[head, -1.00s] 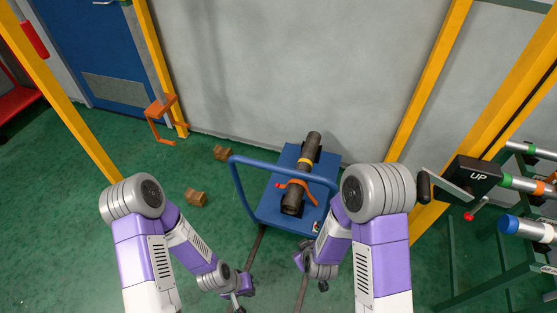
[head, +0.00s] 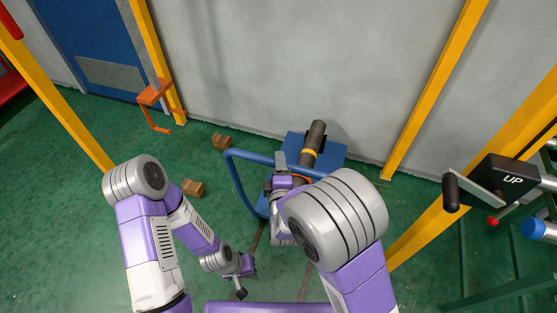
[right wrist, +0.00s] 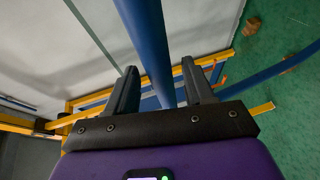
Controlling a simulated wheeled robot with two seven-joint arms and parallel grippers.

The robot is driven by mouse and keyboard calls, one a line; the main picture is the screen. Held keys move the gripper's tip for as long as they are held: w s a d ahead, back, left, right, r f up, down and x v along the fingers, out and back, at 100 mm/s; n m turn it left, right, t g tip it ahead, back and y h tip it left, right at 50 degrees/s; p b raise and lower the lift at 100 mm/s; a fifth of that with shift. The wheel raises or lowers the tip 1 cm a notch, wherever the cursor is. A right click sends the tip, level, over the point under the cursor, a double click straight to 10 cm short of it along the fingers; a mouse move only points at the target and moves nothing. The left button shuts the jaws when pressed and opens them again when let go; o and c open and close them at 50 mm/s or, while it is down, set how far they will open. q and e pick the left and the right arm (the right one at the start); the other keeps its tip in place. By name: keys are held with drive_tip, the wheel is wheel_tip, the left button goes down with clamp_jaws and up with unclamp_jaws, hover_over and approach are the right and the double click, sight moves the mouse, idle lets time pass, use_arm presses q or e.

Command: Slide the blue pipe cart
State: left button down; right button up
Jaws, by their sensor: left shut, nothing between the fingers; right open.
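The blue pipe cart (head: 335,151) stands on the green floor near the wall, with a dark pipe (head: 317,134) lying on it. Its blue tube handle (head: 236,172) arches on the near left side. My right gripper (head: 280,160) is at the handle's top bar, and my right arm hides much of the cart. In the right wrist view, the open right gripper (right wrist: 158,72) has the blue handle bar (right wrist: 150,45) running between its fingers, not clamped. My left gripper (head: 241,292) is shut and empty, low over the floor, apart from the cart.
Two small brown blocks (head: 193,188) lie on the floor left of the cart. Yellow posts (head: 440,75) stand at the sides. A crank box marked UP (head: 505,180) is at the right. Green floor is open to the left.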

drive_tip(key=shift+w+a+f, duration=0.1)
drive_tip(key=shift+w+f, duration=0.05)
drive_tip(key=shift+w, duration=0.65)
drive_tip(key=shift+w+f, duration=0.15)
drive_tip(key=shift+w, duration=0.6)
clamp_jaws()
